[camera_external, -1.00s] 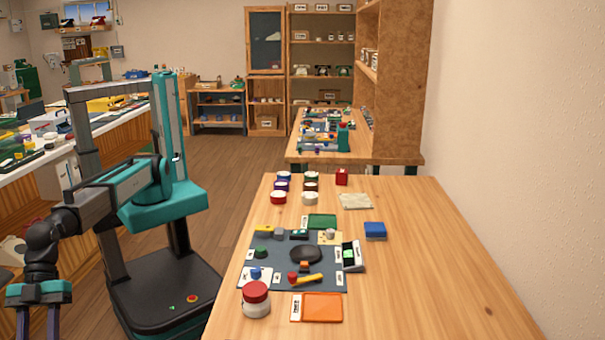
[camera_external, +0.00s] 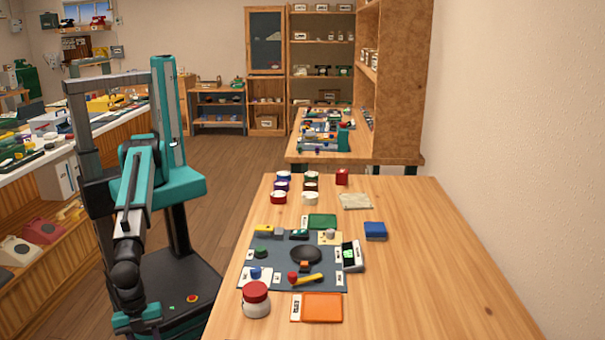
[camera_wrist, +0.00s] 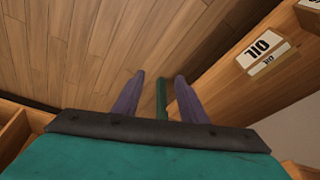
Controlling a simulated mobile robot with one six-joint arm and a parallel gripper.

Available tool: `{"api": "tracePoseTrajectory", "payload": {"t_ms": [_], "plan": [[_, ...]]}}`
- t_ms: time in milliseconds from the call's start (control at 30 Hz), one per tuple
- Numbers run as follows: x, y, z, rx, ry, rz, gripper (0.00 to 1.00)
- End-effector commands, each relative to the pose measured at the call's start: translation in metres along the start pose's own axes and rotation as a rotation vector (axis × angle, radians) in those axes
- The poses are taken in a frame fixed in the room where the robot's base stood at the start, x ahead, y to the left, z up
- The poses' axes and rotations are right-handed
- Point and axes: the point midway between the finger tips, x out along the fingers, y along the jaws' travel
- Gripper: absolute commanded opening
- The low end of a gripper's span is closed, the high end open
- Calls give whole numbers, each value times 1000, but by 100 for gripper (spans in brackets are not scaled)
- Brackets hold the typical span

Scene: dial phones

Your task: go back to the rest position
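My gripper (camera_wrist: 158,100) shows in the wrist view with its two purple fingers apart and only floor and a thin green bar seen between them. It appears open and empty, pointing down. In the external view my gripper (camera_external: 140,325) hangs low at the bottom left, over my dark base, with its fingers mostly cut off or hidden. My arm is folded downward in front of my column, left of the wooden workbench (camera_external: 420,270), and it is apart from the bench.
The workbench holds a grey mat (camera_external: 275,252) with small parts, a red-lidded jar (camera_external: 256,300), an orange tray (camera_external: 322,307), a green tray (camera_external: 322,221) and a blue box (camera_external: 375,231). Open floor (camera_external: 225,165) lies behind my base.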

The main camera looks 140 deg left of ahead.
Motion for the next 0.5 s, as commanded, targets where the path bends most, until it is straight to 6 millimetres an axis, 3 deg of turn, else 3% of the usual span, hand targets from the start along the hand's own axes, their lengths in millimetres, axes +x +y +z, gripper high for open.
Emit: {"api": "tracePoseTrajectory", "payload": {"t_ms": [200,500], "plan": [[16,-48,72,-54,-140,-14,39],[26,-95,176,-130,-326,-14,39]]}}
